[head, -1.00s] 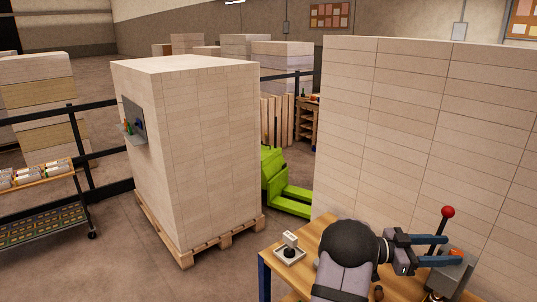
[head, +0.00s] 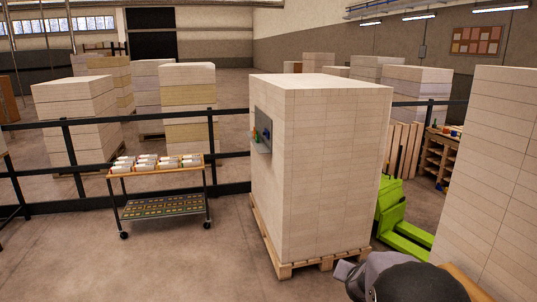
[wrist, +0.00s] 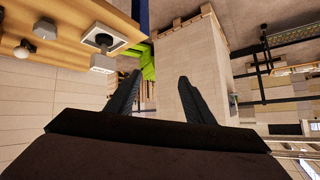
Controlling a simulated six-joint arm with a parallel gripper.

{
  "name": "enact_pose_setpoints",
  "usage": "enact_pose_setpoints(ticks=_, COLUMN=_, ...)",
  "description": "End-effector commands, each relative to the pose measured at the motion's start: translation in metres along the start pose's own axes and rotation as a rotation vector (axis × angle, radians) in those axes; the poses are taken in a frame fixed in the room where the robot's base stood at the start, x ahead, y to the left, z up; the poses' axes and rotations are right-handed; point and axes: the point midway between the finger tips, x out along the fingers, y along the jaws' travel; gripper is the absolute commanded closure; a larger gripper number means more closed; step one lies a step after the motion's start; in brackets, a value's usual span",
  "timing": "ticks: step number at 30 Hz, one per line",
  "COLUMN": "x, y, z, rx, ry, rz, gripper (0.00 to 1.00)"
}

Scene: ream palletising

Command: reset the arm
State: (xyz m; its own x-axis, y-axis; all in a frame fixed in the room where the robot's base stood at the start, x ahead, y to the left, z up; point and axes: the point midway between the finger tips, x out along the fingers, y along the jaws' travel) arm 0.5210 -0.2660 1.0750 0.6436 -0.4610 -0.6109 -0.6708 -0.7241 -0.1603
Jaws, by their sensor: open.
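My gripper (wrist: 160,88) shows in the wrist view with its two dark fingers spread apart and nothing between them. The wrist picture appears upside down. Beyond the fingers are the tall pale ream stack (wrist: 198,72) and part of the green pallet truck (wrist: 148,62), both apart from the fingers. In the head view only a rounded dark part of my arm (head: 400,280) shows at the bottom right edge. The fingers cannot be made out there.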

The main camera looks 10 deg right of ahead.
Motion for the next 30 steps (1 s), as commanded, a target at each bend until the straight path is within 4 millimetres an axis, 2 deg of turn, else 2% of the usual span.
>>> enact_pose_setpoints(ticks=1, x=-0.012, y=-0.024, z=0.024, rx=-0.046, ry=-0.066, rz=-0.056, gripper=0.52)
enact_pose_setpoints(ticks=3, x=-0.03, y=-0.05, z=0.061, rx=-0.114, ry=-0.17, rz=-0.124, gripper=0.52)
enact_pose_setpoints(ticks=7, x=-0.074, y=-0.079, z=0.132, rx=-0.257, ry=-0.371, rz=-0.217, gripper=0.52)
enact_pose_setpoints(ticks=9, x=-0.102, y=-0.084, z=0.17, rx=-0.342, ry=-0.479, rz=-0.248, gripper=0.52)
enact_pose_setpoints(ticks=11, x=-0.125, y=-0.082, z=0.2, rx=-0.416, ry=-0.568, rz=-0.262, gripper=0.52)
enact_pose_setpoints(ticks=12, x=-0.14, y=-0.077, z=0.217, rx=-0.466, ry=-0.624, rz=-0.265, gripper=0.52)
enact_pose_setpoints(ticks=15, x=-0.174, y=-0.061, z=0.252, rx=-0.577, ry=-0.742, rz=-0.257, gripper=0.52)
enact_pose_setpoints(ticks=18, x=-0.199, y=-0.042, z=0.274, rx=-0.666, ry=-0.828, rz=-0.234, gripper=0.52)
enact_pose_setpoints(ticks=21, x=-0.215, y=-0.027, z=0.286, rx=-0.728, ry=-0.883, rz=-0.211, gripper=0.52)
enact_pose_setpoints(ticks=25, x=-0.224, y=-0.017, z=0.292, rx=-0.763, ry=-0.914, rz=-0.194, gripper=0.52)
enact_pose_setpoints(ticks=30, x=-0.225, y=-0.016, z=0.293, rx=-0.767, ry=-0.919, rz=-0.191, gripper=0.52)
